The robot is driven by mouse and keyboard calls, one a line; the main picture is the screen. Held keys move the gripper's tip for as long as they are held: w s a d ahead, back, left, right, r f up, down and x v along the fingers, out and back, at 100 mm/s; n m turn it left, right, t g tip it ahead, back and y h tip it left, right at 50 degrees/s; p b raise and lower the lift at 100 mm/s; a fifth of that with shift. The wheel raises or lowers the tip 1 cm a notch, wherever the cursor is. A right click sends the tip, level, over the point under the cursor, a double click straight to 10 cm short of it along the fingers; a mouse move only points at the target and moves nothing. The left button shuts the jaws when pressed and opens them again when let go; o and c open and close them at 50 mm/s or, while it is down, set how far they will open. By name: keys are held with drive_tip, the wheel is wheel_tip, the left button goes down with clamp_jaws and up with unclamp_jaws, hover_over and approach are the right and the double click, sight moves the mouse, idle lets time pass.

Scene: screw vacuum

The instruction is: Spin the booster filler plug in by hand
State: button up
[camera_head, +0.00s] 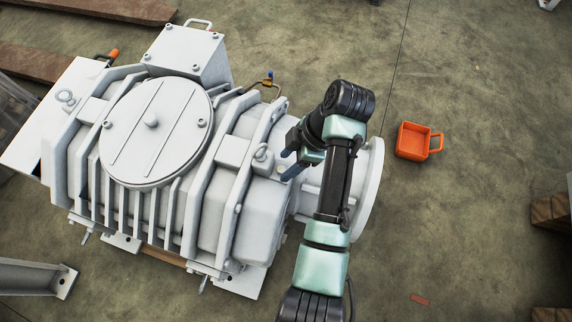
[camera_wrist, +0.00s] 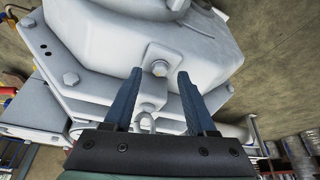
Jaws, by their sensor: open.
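In the wrist view my gripper (camera_wrist: 160,73) is open, with one blue finger on each side of the plug in the picture. I cannot tell whether the fingertips reach it. In the head view the booster (camera_head: 225,210) lies left of my arm, and my gripper (camera_head: 284,164) points at its right end. The plug cannot be made out there.
An orange bin (camera_head: 413,141) is on the floor to the right. Wooden beams (camera_head: 551,213) lie at the right edge. The floor between is mostly clear.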

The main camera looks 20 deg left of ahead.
drive_tip(key=shift+s+a+f, duration=0.1)
drive_tip(key=shift+a+f, duration=0.15)
drive_tip(key=shift+f, duration=0.35)
clamp_jaws()
